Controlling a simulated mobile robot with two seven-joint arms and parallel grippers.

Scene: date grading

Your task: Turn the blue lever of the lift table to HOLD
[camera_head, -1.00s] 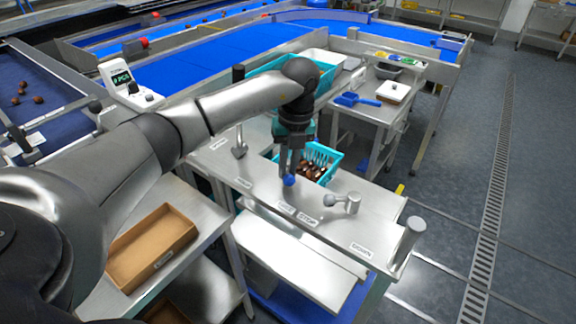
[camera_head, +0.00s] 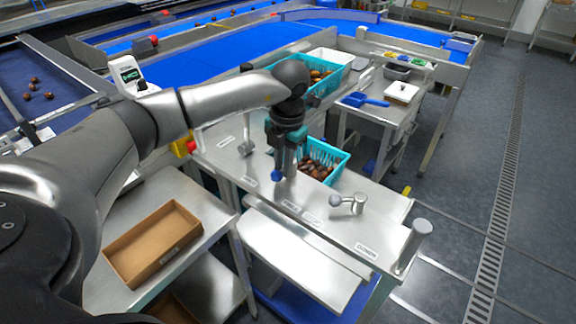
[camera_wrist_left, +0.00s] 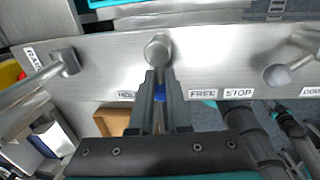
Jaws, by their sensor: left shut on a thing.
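The blue lever (camera_head: 277,175) stands on the steel top of the lift table (camera_head: 330,232). My left gripper (camera_head: 282,165) is shut on its blue knob. In the left wrist view the knob (camera_wrist_left: 160,97) shows between the fingers, and the lever's round steel pivot (camera_wrist_left: 158,50) is just beyond them. The lever points between the HOLD label (camera_wrist_left: 126,95), partly hidden by a finger, and the FREE label (camera_wrist_left: 203,93).
A grey lever (camera_head: 348,203) stands to the right, near the STOP label (camera_wrist_left: 238,92). Another grey lever (camera_head: 246,147) stands to the left. A teal crate of dates (camera_head: 338,172) sits behind the gripper. A cardboard box (camera_head: 128,282) lies at lower left.

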